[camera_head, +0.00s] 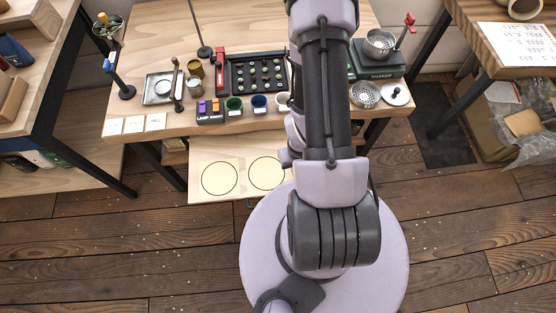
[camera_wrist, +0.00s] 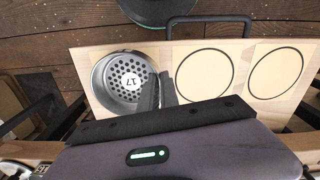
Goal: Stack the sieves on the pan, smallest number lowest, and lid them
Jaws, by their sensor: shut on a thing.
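A steel sieve marked 17 (camera_wrist: 128,98) is over the leftmost position of the pull-out board in the wrist view, holes facing up. My gripper (camera_wrist: 158,90) is shut on its rim. I cannot tell whether its base touches the board. My arm hides it in the head view. A round steel pan (camera_head: 379,42) stands on the dark shaker (camera_head: 377,69) at the back right. A perforated sieve (camera_head: 365,95) lies on the table in front of the shaker, its number unreadable. The lid (camera_head: 396,95) with a black knob lies to its right.
The pull-out board (camera_head: 195,188) has two empty ringed places. The table (camera_head: 150,30) carries a black bean tray (camera_head: 258,74), several coloured cups and a square metal tray (camera_head: 158,88). A red-topped post (camera_head: 409,27) stands beside the shaker. My arm hides the table's middle right.

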